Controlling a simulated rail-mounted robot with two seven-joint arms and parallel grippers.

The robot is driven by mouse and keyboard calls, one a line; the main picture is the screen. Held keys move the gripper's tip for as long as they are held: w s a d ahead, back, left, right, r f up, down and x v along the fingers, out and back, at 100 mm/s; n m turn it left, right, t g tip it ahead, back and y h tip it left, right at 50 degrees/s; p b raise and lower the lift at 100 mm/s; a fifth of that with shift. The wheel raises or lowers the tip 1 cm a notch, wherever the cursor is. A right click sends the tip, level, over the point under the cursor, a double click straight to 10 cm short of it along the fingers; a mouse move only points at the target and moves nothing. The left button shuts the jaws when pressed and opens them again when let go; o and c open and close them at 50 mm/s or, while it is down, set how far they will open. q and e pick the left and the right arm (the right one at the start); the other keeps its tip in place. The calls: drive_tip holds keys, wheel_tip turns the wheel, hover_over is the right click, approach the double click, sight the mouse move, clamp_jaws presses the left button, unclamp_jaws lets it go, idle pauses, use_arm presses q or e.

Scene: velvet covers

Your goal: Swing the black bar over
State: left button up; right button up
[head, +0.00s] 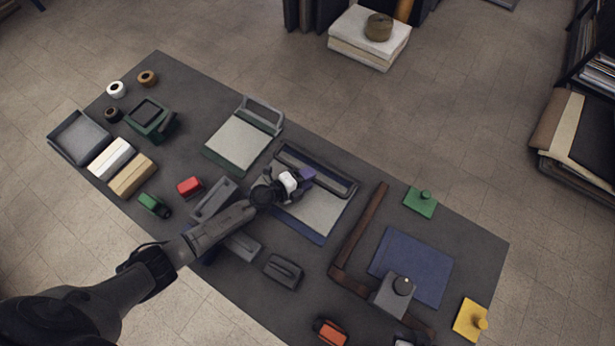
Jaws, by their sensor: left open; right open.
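A black bar (320,166) lies along the far edge of a blue-based board with a pale grey pad (318,212), near the middle of the table. A small purple piece (308,174) sits close to the bar. My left gripper (294,187) is open over the board's left part, next to the purple piece. Contact with the bar or the purple piece cannot be made out. The gripper hides part of the board. Part of my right gripper (408,341) shows at the bottom edge; its fingers are mostly out of frame.
A green-based board with a raised grey frame (240,139) stands left of the blue one. Grey blocks (283,270) lie in front. My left arm crosses the table's near left side.

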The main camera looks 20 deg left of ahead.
use_arm(q)
drive_tip(key=shift+s+a+r, duration=0.15)
drive_tip(key=shift+s+a, duration=0.1)
drive_tip(key=shift+s, duration=0.1)
drive_tip(key=p+v, duration=0.1)
drive_tip(key=v, duration=0.8)
drive_tip(key=shift+s+a, duration=0.15)
drive_tip(key=shift+s, duration=0.1)
drive_tip(key=shift+s+a+r, duration=0.2)
drive_tip(key=shift+s+a, duration=0.15)
drive_tip(key=shift+s, duration=0.25)
